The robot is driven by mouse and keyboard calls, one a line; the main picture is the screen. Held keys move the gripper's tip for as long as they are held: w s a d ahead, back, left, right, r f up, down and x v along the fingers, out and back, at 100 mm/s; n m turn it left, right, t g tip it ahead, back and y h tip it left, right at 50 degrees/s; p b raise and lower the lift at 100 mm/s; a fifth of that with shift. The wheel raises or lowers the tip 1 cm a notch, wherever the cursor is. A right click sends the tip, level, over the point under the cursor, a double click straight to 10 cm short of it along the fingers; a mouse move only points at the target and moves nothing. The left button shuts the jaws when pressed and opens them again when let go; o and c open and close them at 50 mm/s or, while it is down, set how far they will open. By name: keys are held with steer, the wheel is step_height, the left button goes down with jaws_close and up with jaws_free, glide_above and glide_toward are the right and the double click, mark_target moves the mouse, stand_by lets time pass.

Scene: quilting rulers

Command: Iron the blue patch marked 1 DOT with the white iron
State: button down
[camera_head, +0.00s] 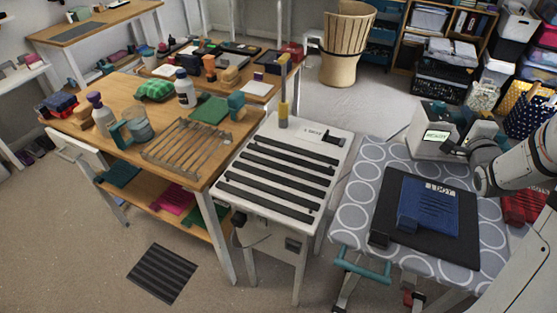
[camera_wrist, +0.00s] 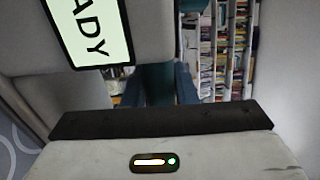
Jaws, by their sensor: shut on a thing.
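The blue patch (camera_head: 428,210) with a white "1 DOT" label lies flat on a black mat (camera_head: 455,250), on the grey ironing board (camera_head: 350,215) with white rings. The white iron (camera_head: 432,148) is at the board's back edge, with a lit READY display. My gripper (camera_head: 462,146) is at the iron's right side, shut on it; the fingers are largely hidden. I cannot tell whether the iron touches the board. In the wrist view the display (camera_wrist: 90,30) is close at the upper left.
A white table with dark slats (camera_head: 275,172) stands left of the board. A wooden workbench (camera_head: 85,140) holds bottles and a rack. Crates and shelves stand behind.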

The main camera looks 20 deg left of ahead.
steer(key=shift+w+a+r, duration=0.15)
steer(key=shift+r, duration=0.05)
steer(key=shift+a+r+p, duration=0.1)
steer(key=shift+r+p, duration=0.25)
step_height(320, 180, up, 21)
steer(key=p, duration=2)
steer(key=shift+f, duration=0.15)
